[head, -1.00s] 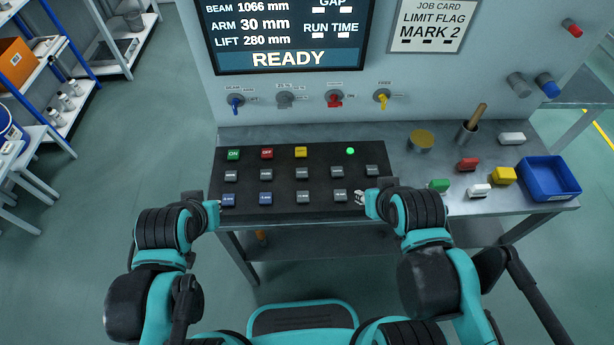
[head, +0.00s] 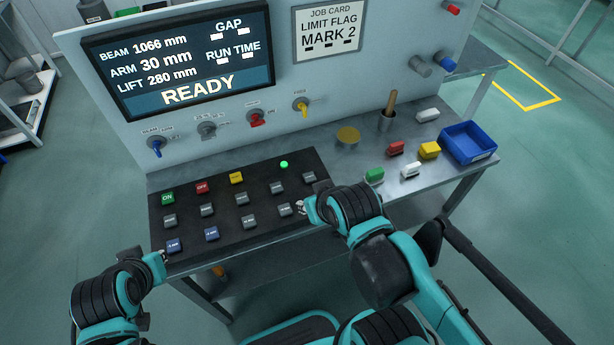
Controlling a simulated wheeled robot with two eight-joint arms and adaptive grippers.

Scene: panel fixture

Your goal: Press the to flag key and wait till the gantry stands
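The black key panel (head: 255,229) lies on the bench below the display. It bears a green ON key (head: 168,198), a red OFF key (head: 203,187), a yellow key (head: 236,178), several grey keys and two blue keys (head: 211,233). The key lettering is too small to tell which is the to flag key. The display (head: 180,62) reads READY, beam 1066 mm, arm 30 mm, lift 280 mm. My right gripper (head: 303,207) is at the panel's front right edge, beside a grey key (head: 284,209). My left gripper (head: 164,257) is at the front left corner. Finger openings are unclear.
A green lamp (head: 284,164) is lit on the panel. Several knobs, one of them yellow (head: 301,106), stand out from the wall. A job card (head: 328,32) reads LIMIT FLAG MARK 2. Coloured blocks and a blue bin (head: 468,145) lie on the bench's right side.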

